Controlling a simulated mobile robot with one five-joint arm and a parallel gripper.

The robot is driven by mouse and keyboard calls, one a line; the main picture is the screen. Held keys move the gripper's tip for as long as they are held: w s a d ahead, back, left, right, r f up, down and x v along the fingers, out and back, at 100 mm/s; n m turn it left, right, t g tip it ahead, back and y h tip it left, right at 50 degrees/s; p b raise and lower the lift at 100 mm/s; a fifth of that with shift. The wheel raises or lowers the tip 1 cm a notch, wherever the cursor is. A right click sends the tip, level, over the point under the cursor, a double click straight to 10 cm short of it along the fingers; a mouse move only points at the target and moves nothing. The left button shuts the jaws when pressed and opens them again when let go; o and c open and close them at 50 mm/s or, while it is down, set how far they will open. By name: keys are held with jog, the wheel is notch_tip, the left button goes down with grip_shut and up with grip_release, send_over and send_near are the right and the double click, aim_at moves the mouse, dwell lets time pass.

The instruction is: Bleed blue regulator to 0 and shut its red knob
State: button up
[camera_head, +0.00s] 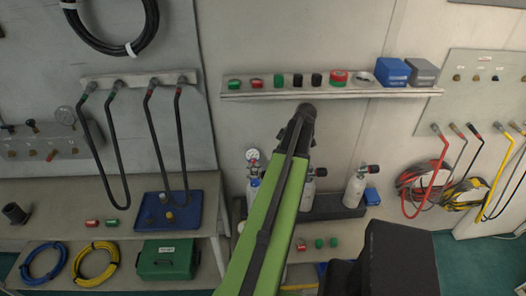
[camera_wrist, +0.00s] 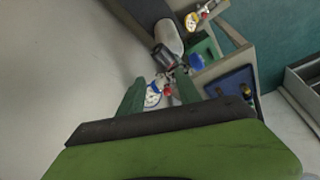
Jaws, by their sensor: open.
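In the wrist view, a white-faced gauge (camera_wrist: 152,97) with a blue edge shows between my fingers, with a small red knob (camera_wrist: 168,92) just right of it. They sit by a dark valve on a pale cylinder (camera_wrist: 168,38). A round blue part (camera_wrist: 196,62) shows to the right. My gripper (camera_wrist: 159,88) is open and empty, its green fingers on either side of the gauge and knob in the picture. I cannot tell whether they touch. In the head view, a gauge (camera_head: 252,155) tops the left cylinder, and my green arm partly hides the middle one.
Above is a shelf (camera_head: 300,94) with coloured knobs and blue and grey boxes. A blue tray (camera_head: 190,222) lies on the left bench. Hoses hang on both sides.

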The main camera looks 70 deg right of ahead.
jog(key=shift+s+a, duration=0.2)
jog(key=shift+s, duration=1.8)
